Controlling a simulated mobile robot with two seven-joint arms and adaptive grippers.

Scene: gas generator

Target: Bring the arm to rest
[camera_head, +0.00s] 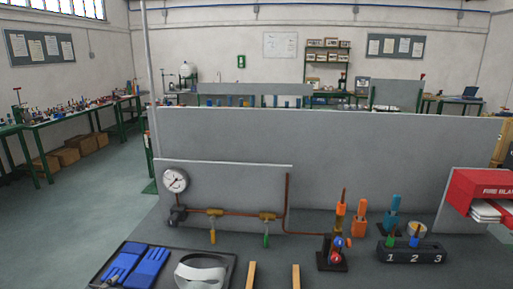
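Neither of my grippers shows in the head view, and no arm of mine can be made out. On the grey bench stands a panel (225,185) with a round gauge (175,180). A copper pipe (238,214) with a yellow-handled valve (213,236) and a green-handled valve (267,240) runs along it. At its right end is a dark stand (331,263) with red and blue knobs and an upright orange-topped piece (340,209).
A tray (108,264) holds blue gloves (150,266) and a clear visor (200,272). Two pale strips (250,275) rise at the front edge. A numbered 1-2-3 block (411,256), orange and teal items, and a red fire-blanket box (482,190) stand right. A tall grey screen (400,150) closes the back.

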